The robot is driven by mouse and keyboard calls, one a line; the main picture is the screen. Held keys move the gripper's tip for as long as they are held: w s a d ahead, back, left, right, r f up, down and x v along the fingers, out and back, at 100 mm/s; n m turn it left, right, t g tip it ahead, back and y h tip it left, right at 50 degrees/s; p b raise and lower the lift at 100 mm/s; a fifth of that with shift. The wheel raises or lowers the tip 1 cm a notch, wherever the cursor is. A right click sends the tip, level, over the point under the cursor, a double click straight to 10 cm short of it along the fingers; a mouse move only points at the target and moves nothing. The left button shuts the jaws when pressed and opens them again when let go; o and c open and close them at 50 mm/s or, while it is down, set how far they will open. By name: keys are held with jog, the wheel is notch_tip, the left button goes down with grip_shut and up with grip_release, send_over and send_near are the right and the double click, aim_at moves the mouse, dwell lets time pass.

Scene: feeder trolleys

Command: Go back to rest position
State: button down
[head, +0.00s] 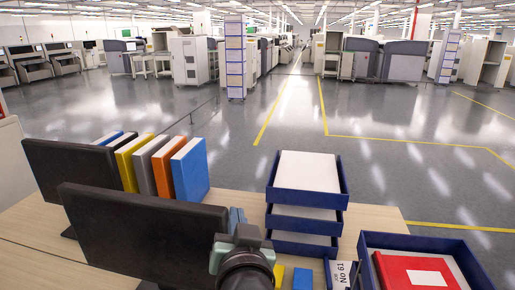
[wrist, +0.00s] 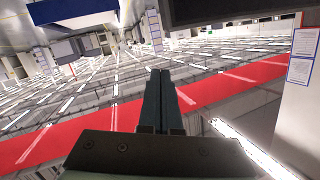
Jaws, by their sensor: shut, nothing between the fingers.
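My gripper (wrist: 160,73) shows in the wrist view. Its two dark fingers lie side by side, closed together, with nothing held between them. They point at the open hall, and nothing touches the fingertips. In the head view, part of my grey and black arm rises at the bottom middle, in front of the desk (head: 30,222). I cannot clearly make out the fingers there.
Two black monitors (head: 140,238) stand on the desk at left, with several binders (head: 192,170) behind. Stacked blue trays (head: 307,195) stand right of my arm. A blue tray (head: 467,262) with a red binder (head: 395,273) sits at lower right. Open floor (head: 380,175) lies beyond.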

jog(key=s+d+r+t, duration=0.1)
jog(key=s+r+t, duration=0.3)
jog(key=r, duration=0.7)
jog(key=s+d+r+n+t+h, duration=0.1)
jog(key=s+r+t, duration=0.2)
jog(key=s+r, duration=0.3)
jog(key=s+d+r+t+h, duration=0.1)
jog(key=s+r+t, duration=0.3)
jog(key=r, duration=1.2)
jog(key=shift+s+d+r+n+t+p, duration=0.15)
jog(key=shift+s+d+n+t+p, duration=0.25)
jog(key=shift+s, duration=0.65)
jog(key=shift+a, duration=0.15)
